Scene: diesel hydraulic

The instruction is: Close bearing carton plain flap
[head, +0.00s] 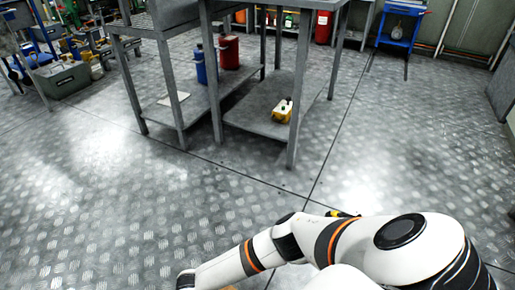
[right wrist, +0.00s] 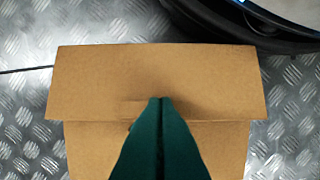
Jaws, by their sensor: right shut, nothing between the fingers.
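The brown cardboard bearing carton (right wrist: 90,150) lies below my right gripper in the right wrist view. A broad plain flap (right wrist: 100,75) spans the upper part, slightly wider than the carton part below it. My right gripper (right wrist: 160,100) has its green fingers shut together with nothing between them. Its tips overlap the lower part of the flap; I cannot tell whether they touch it. The fingers hide the middle of the carton. In the head view, my right arm reaches left along the bottom, and only a sliver of brown shows at the bottom edge. My left gripper is not in view.
A grey metal table (head: 205,60) stands ahead, with blue (head: 206,65) and red (head: 229,52) canisters and a yellow item (head: 283,110) on its lower shelves. A blue cart (head: 398,30) stands at the back right. The patterned metal floor (head: 90,190) between is clear.

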